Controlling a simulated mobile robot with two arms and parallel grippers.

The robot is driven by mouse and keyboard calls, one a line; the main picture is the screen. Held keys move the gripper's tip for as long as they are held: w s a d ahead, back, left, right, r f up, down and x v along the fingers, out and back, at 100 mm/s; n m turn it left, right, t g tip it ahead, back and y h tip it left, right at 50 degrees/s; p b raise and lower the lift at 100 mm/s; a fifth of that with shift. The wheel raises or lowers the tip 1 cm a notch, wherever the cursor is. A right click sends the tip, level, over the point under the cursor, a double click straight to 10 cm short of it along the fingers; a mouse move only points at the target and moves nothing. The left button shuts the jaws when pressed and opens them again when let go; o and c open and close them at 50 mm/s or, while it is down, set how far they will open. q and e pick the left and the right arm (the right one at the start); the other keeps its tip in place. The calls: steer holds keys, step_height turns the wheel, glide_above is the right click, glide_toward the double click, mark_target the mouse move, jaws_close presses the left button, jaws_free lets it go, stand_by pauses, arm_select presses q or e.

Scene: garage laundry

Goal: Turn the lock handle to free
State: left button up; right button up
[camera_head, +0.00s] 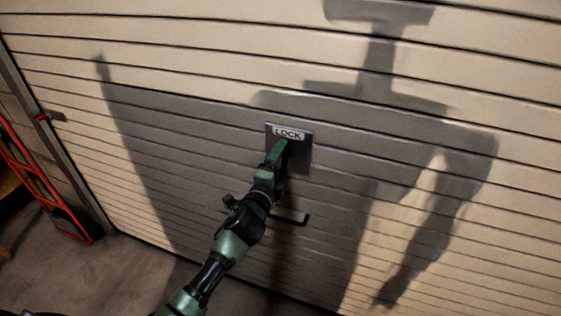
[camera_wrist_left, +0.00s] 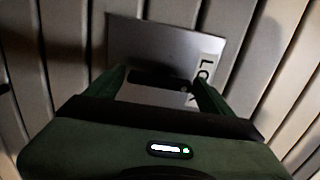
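The lock plate (camera_head: 305,140) is a grey square on the roller door with a white "LOCK" label (camera_head: 289,134). My left gripper (camera_head: 280,149) is at the plate, its fingers in front of the plate's lower left part. In the left wrist view, the two green fingers stand apart (camera_wrist_left: 158,84) in front of the plate (camera_wrist_left: 150,42). A dark bar, which looks like the lock handle (camera_wrist_left: 160,82), lies between them. Whether the fingers touch it is unclear. My right gripper is out of view.
The cream slatted roller door (camera_head: 480,75) fills most of the view, with my shadow across it. A black pull handle (camera_head: 304,219) sticks out below the plate, close to my left wrist. A red hand truck (camera_head: 35,180) stands at the left. Bare floor (camera_head: 90,280) shows at lower left.

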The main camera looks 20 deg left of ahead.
arm_select(q)
steer(key=shift+o, duration=0.9)
steer(key=s+b, duration=0.1)
steer(key=s, duration=0.6)
steer(key=shift+s+a+b, duration=0.15)
steer(key=shift+s+b, duration=0.15)
steer(key=shift+s, duration=0.1)
